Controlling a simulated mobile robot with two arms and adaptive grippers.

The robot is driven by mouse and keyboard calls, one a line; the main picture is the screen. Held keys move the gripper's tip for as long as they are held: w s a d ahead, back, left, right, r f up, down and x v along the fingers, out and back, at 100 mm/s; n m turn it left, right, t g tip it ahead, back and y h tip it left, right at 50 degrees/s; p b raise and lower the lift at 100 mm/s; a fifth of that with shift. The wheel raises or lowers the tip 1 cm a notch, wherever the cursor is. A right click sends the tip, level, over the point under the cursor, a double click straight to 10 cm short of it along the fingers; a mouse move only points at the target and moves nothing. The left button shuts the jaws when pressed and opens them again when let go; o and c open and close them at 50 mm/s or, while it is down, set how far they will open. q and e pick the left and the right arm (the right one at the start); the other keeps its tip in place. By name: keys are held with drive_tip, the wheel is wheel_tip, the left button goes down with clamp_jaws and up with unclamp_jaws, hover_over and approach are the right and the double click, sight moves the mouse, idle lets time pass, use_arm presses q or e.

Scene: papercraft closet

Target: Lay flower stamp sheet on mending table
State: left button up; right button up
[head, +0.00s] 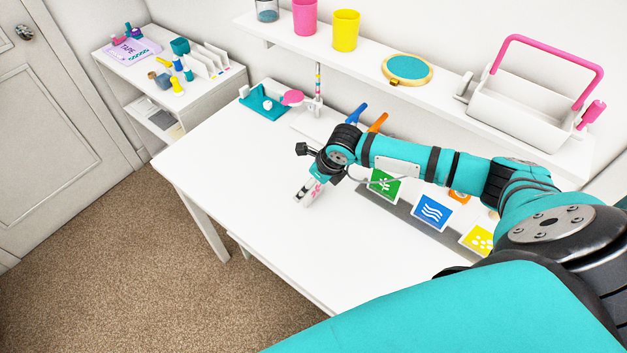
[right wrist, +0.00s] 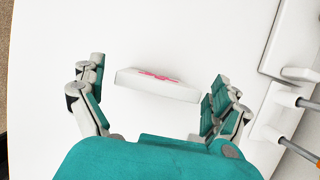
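The flower stamp sheet is a white slab with a pink flower print (right wrist: 158,76). It shows in the right wrist view between the two fingers of my right gripper (right wrist: 160,90), with a gap at its left end; its right end is close to the right finger. In the head view the sheet (head: 316,189) is a small white and pink patch below my right gripper (head: 308,192), partly hidden by it. The fingers are spread. The white mending table (head: 250,200) is beneath; I cannot tell whether the sheet rests flat on it. My left gripper is out of view.
Green (head: 384,186), blue (head: 432,212) and yellow (head: 478,241) cards stand in a grey rack (head: 400,217) on the table. A teal holder (head: 262,103) sits at the far corner. A shelf (head: 365,60) runs above. The table's left and front are clear.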

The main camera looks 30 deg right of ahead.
drive_tip(key=b+v, duration=0.1)
drive_tip(key=v, duration=1.1)
drive_tip(key=shift+s, duration=0.1)
